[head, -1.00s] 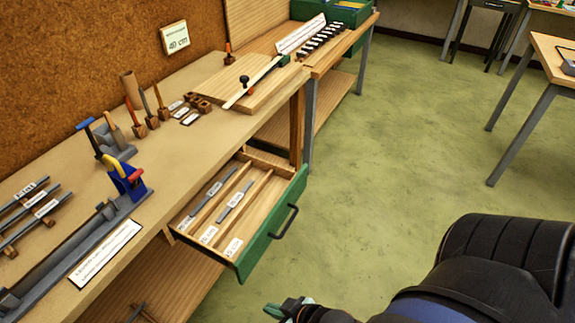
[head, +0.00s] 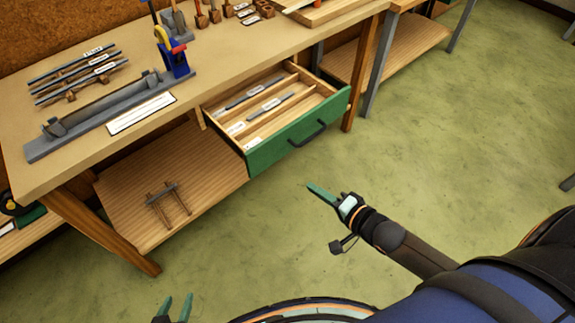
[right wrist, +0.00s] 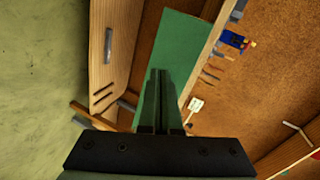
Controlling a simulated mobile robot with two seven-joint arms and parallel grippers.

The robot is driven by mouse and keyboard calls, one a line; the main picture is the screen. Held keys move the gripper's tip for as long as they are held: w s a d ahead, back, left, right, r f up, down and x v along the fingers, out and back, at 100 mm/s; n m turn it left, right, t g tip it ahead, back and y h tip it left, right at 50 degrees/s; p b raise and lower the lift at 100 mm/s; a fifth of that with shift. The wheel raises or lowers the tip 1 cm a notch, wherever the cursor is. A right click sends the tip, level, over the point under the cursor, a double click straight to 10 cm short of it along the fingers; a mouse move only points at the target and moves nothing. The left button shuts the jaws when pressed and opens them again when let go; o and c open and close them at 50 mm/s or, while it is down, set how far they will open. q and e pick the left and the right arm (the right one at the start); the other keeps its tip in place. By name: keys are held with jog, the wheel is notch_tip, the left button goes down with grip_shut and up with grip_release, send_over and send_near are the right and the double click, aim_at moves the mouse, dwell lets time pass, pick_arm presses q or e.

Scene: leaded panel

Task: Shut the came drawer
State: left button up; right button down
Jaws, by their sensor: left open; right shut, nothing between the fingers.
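The came drawer (head: 297,138) stands pulled out from under the bench top in the head view. It has a green front, a dark bar handle (head: 307,134) and wooden compartments holding grey came strips (head: 270,104) with white labels. My right gripper (head: 322,192) is shut and empty, in front of the drawer and apart from it, over the floor. In the right wrist view its shut fingers (right wrist: 160,100) overlap the green drawer front (right wrist: 178,62). My left gripper (head: 177,305) is open and empty at the bottom edge of the head view, well away from the drawer.
The workbench (head: 60,165) carries a grey channel tool with a blue and yellow clamp (head: 172,55), and several came strips (head: 80,72). A lower shelf (head: 130,185) holds a small wooden rack (head: 167,203). The green floor (head: 430,150) before the drawer is clear.

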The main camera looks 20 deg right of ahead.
jog(key=w+m, duration=0.1)
jog(key=m, duration=0.1)
jog(key=b, duration=0.2)
send_near(274, 154)
jog(key=shift+t, duration=0.3)
jog(key=x, duration=0.4)
jog(key=shift+w+a+f, duration=0.1)
jog(key=shift+w+f, duration=0.1)
jog(key=shift+f, duration=0.25)
jog(key=shift+w+a, duration=0.3)
jog(key=shift+w, duration=0.55)
